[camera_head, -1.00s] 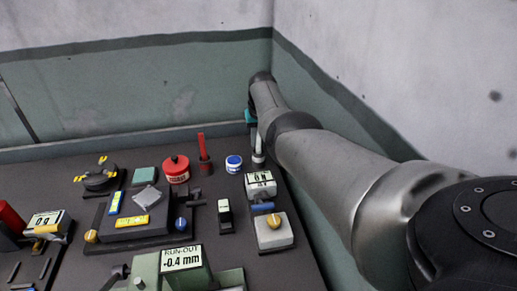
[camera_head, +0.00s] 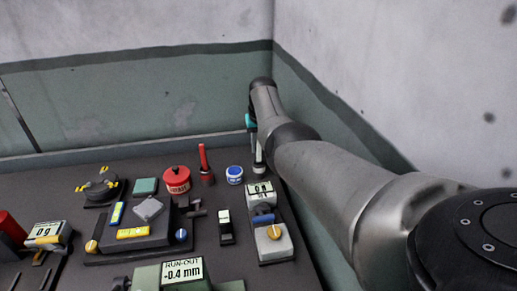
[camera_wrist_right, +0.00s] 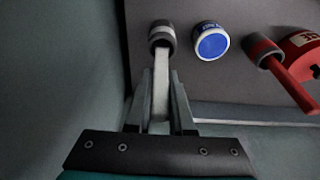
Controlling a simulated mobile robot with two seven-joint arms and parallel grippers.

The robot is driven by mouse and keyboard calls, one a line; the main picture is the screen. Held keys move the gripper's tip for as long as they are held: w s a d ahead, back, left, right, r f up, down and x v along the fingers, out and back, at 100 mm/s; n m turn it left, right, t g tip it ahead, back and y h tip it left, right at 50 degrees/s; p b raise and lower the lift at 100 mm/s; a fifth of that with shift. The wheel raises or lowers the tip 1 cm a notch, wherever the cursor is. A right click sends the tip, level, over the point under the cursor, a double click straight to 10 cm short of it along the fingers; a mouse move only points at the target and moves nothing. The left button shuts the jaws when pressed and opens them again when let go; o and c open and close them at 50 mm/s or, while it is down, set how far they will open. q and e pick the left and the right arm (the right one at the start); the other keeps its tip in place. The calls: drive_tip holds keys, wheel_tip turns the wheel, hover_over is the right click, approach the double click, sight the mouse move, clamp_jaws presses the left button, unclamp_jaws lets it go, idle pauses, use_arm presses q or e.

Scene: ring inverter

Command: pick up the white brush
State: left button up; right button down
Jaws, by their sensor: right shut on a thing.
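The white brush (camera_wrist_right: 161,85) stands upright in a dark round holder (camera_wrist_right: 162,37) with a grey rim, seen in the right wrist view. In the head view the brush (camera_head: 259,154) is a small pale stick at the far right corner of the table, mostly hidden by my right arm and gripper. My right gripper (camera_wrist_right: 161,100) has one finger on each side of the brush handle and is shut on it. In the head view this gripper (camera_head: 254,135) is small and partly hidden. My left gripper is not in view.
A blue-lidded jar (camera_head: 234,174), a red brush in a holder (camera_head: 206,167) and a red can (camera_head: 177,180) stand left of the white brush. Walls close in behind and to the right.

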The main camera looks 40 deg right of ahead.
use_arm(q)
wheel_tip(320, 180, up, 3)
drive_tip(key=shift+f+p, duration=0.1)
drive_tip(key=shift+p, duration=1.1)
use_arm(e)
wheel_tip(320, 180, up, 18)
drive_tip(key=shift+f, duration=0.1)
idle(1.1)
